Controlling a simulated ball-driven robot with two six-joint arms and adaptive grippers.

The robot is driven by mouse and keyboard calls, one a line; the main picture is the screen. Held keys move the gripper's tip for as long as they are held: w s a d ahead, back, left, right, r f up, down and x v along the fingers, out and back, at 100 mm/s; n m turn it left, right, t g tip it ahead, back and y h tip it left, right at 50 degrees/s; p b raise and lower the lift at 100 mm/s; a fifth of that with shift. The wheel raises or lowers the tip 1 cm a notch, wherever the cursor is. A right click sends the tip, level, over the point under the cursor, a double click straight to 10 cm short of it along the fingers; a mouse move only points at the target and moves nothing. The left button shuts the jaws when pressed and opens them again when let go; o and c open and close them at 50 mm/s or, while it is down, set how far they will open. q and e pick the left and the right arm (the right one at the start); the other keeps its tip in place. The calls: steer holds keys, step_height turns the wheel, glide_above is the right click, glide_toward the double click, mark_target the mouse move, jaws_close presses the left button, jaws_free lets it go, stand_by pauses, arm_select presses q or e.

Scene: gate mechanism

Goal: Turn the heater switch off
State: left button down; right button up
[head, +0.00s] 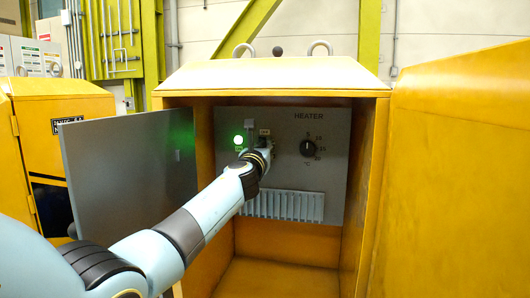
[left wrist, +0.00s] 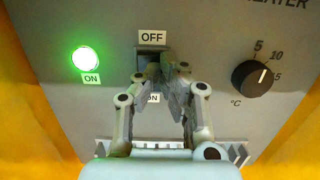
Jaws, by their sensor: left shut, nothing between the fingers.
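The heater panel (head: 285,170) is a grey plate inside the yellow cabinet, marked HEATER. The heater switch (left wrist: 151,54) is dark and sits between an OFF label (left wrist: 152,37) above and an ON label (left wrist: 153,98) below. My left gripper (left wrist: 167,82) is shut and empty, its fingertips right at the switch and hiding its lower part. I cannot tell whether they touch it. In the head view my left gripper (head: 265,146) is small at the panel and covers the switch. The indicator lamp (left wrist: 85,58) glows green above its own ON label (left wrist: 91,79).
A black temperature dial (head: 307,148) is right of the switch. A finned grille (head: 285,206) is below it. The grey cabinet door (head: 120,172) stands open at the left. The yellow cabinet walls (head: 368,180) bound the space, and its lower part is empty.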

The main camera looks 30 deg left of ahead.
arm_select(q)
steer(key=shift+w+a+r, duration=0.1)
steer(key=shift+w+r, duration=0.05)
steer(key=shift+w, duration=0.05)
steer(key=shift+w+r, duration=0.5)
steer(key=shift+r, duration=0.15)
steer(key=shift+s+a, duration=0.1)
